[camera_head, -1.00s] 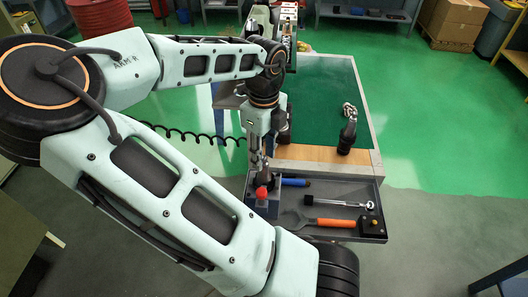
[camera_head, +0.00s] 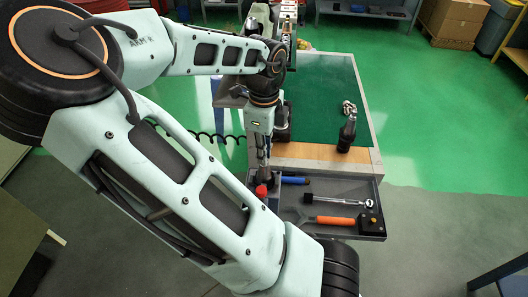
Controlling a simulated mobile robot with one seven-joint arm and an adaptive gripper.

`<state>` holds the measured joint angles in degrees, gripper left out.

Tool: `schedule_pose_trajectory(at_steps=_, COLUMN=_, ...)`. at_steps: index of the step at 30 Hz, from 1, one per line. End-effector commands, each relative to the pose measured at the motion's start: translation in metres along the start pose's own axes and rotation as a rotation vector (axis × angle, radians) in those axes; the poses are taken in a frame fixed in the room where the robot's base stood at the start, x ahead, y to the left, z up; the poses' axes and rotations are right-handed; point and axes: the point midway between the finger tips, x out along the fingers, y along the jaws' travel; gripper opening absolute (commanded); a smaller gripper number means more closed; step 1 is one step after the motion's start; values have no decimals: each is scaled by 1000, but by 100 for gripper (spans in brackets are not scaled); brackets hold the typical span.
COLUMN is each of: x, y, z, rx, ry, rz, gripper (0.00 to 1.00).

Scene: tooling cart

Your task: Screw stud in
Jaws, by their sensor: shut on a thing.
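My gripper (camera_head: 264,168) points down at the left end of the grey tool tray, above a dark blue-grey block (camera_head: 274,203). Its fingers are shut on a slim grey part, which I take to be the stud; it is too small and too covered by the fingers to make out. A red-tipped piece (camera_head: 262,190) stands at the block, just in front of the fingertips. My own arm covers the block's left side. I cannot tell whether the held part touches the block or sits in a hole.
The tray (camera_head: 371,190) holds a blue-handled tool (camera_head: 295,181), a ratchet-like tool (camera_head: 340,200), an orange-handled wrench (camera_head: 335,220) and a black box with a yellow button (camera_head: 369,220). Behind it, a dark upright tool (camera_head: 347,134) stands by the green mat (camera_head: 315,105).

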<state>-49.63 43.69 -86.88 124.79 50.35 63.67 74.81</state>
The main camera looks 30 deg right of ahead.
Motion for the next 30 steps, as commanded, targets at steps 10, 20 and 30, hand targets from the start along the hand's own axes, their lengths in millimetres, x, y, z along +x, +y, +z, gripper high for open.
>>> schedule_pose_trajectory(at_steps=10, x=0, y=0, z=0, rx=285, ry=1, rz=-1, gripper=0)
schedule_pose_trajectory(at_steps=20, x=0, y=0, z=0, rx=527, ry=0, rz=1, gripper=0)
schedule_pose_trajectory(at_steps=30, x=0, y=0, z=0, rx=565, ry=1, rz=1, gripper=0)
